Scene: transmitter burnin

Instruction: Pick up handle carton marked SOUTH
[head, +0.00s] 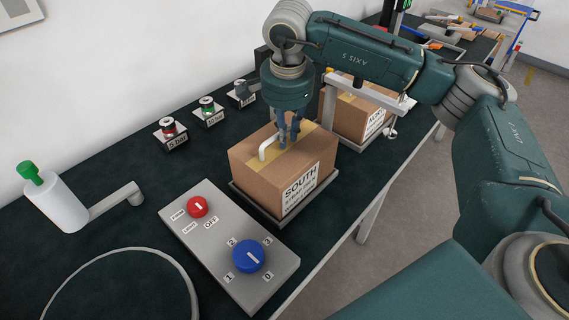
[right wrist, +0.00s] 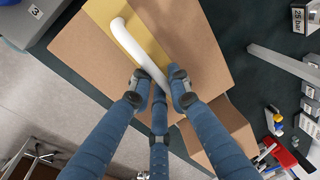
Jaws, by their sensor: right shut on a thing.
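The brown carton (head: 258,181) with a white label reading SOUTH sits on a dark flat stand (head: 240,196) on the dark green bench. It has a yellow tape strip and a white bar handle on top. My right gripper (head: 288,140) points down over the carton top and is shut on the handle (head: 266,149). In the right wrist view the blue fingers (right wrist: 161,98) close around the white handle (right wrist: 135,48) above the carton (right wrist: 98,48). My left gripper is in neither view.
A second labelled carton (head: 355,117) stands just behind, near a grey frame. A grey control box (head: 222,243) with red and blue knobs sits in front. Small labelled valve blocks (head: 207,116) line the wall.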

